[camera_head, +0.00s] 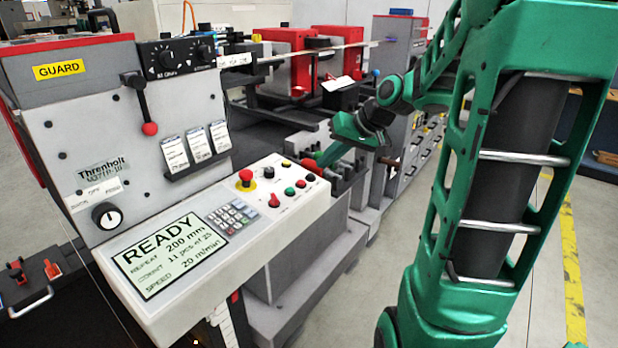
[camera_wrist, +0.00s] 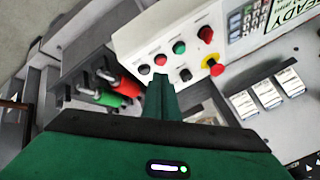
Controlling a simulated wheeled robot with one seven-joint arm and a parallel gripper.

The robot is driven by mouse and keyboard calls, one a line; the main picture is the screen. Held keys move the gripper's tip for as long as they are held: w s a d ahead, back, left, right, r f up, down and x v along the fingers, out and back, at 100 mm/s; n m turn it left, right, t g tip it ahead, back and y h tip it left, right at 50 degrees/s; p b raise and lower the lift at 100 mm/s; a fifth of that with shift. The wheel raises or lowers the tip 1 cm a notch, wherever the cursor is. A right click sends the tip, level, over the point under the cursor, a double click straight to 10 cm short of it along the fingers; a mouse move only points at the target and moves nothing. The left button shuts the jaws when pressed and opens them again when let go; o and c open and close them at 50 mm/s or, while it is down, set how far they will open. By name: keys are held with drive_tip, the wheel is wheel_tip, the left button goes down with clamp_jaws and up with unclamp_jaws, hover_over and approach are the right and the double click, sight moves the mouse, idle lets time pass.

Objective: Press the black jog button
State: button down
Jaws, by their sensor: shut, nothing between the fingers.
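The light control panel (camera_head: 290,215) has several buttons, and their labels are too small to read. One black button (camera_head: 268,172) sits beside the red emergency stop (camera_head: 245,178); it also shows in the wrist view (camera_wrist: 185,74). Another dark button (camera_wrist: 144,69) ends the row with the red and green ones. A small dark button (camera_head: 286,163) is at the panel's back edge; my fingers seem to hide it in the wrist view. My gripper (camera_head: 320,161) is shut and empty near the panel's right end. In the wrist view its tips (camera_wrist: 161,80) overlap the panel edge; contact cannot be told.
The yellow-collared emergency stop (camera_wrist: 211,64) is close to the buttons. Red (camera_wrist: 125,85) and green (camera_wrist: 110,98) handles stand just off the panel's edge. Label cards (camera_head: 198,145) and a red-knobbed lever (camera_head: 149,128) are on the grey machine behind.

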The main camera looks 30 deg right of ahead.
drive_tip(key=w+d+r+t+y, duration=0.1)
drive_tip(key=w+d+r+t, duration=0.1)
drive_tip(key=w, duration=0.3)
drive_tip(key=shift+w+r+t+y, duration=0.3)
drive_tip(key=shift+w+r, duration=0.1)
drive_tip(key=shift+r, duration=0.4)
drive_tip(key=shift+f, duration=0.15)
drive_tip(key=shift+w+a+f, duration=0.1)
drive_tip(key=shift+w+f, duration=0.1)
drive_tip(key=shift+f, duration=1.2)
drive_tip(key=shift+w+a+f, duration=0.1)
drive_tip(key=shift+w+f, duration=0.1)
drive_tip(key=shift+f, duration=1.25)
drive_tip(key=shift+w+f, duration=0.2)
drive_tip(key=shift+f, duration=1.2)
drive_tip(key=shift+f, duration=0.85)
drive_tip(key=shift+r, duration=0.15)
drive_tip(key=shift+s+r, duration=0.1)
drive_tip(key=shift+r, duration=0.65)
drive_tip(key=shift+r, duration=0.1)
drive_tip(key=shift+s+d+r, duration=0.1)
drive_tip(key=shift+s+r, duration=0.1)
drive_tip(key=shift+r, duration=1)
drive_tip(key=shift+s+d+r, duration=0.1)
drive_tip(key=shift+s+r, duration=0.05)
drive_tip(key=shift+r, duration=1.05)
